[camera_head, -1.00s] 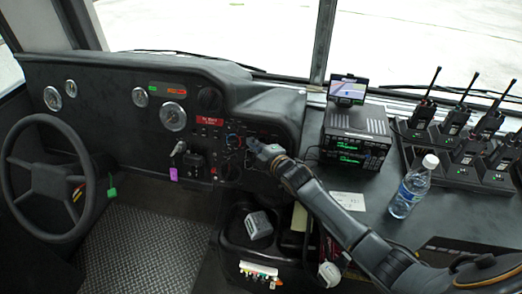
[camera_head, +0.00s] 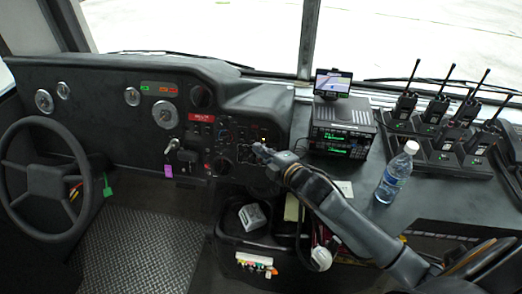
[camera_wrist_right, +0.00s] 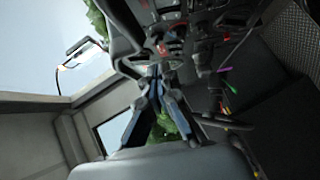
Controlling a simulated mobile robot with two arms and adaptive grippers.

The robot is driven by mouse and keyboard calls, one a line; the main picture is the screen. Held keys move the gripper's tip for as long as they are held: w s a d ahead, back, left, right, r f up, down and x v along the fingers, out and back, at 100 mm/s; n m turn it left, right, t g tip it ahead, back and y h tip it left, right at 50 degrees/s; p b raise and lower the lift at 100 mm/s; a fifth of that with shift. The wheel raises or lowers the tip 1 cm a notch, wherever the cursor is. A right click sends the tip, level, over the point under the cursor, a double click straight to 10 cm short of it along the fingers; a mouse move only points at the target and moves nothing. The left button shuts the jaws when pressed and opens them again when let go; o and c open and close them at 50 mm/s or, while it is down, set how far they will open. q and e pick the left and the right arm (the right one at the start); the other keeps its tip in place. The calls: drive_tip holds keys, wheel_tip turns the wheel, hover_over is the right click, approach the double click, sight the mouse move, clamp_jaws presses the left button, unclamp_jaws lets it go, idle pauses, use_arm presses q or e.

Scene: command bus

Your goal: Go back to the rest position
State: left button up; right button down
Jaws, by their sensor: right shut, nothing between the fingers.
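My right gripper (camera_head: 258,150) is shut and empty in the head view. It is in front of the right part of the black dashboard's switch panel (camera_head: 228,135), near a small lit amber light (camera_head: 264,140). Whether its tips touch the panel cannot be told from this angle. In the right wrist view, the dark fingers of the gripper (camera_wrist_right: 155,72) come together with nothing between them, and the panel lies beyond, seen tilted. My right arm reaches in from the lower right. My left gripper is not in view.
A steering wheel (camera_head: 42,180) stands at left. Right of my arm are a water bottle (camera_head: 394,178), a radio unit (camera_head: 342,132) with a screen (camera_head: 333,83) and several handheld radios in chargers (camera_head: 447,157). A bin (camera_head: 228,232) with items is below. Diamond-plate floor (camera_head: 140,245) is clear.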

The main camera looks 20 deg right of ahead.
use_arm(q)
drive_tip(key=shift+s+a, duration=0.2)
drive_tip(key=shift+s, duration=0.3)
use_arm(e)
drive_tip(key=shift+s, duration=0.1)
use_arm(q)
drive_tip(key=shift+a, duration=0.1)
use_arm(e)
drive_tip(key=s+a+f+m+g+h, duration=0.1)
drive_tip(key=s+f+m+g, duration=0.35)
drive_tip(key=s, duration=0.65)
drive_tip(key=s+a+f+m+g+h, duration=0.1)
drive_tip(key=s+f+m+g, duration=0.2)
drive_tip(key=s+m, duration=0.55)
drive_tip(key=s+a+f+m+g+h, duration=0.1)
drive_tip(key=s+f+m+g, duration=0.25)
drive_tip(key=s, duration=0.95)
wheel_tip(320, 180, down, 25)
drive_tip(key=s+g, duration=0.1)
drive_tip(key=g, duration=0.1)
drive_tip(key=s+d+f+g, duration=0.1)
drive_tip(key=s+d+f, duration=0.1)
drive_tip(key=s+f, duration=1.4)
drive_tip(key=shift+s+d+f+n, duration=0.4)
drive_tip(key=shift+s+n, duration=0.05)
drive_tip(key=shift+s, duration=0.2)
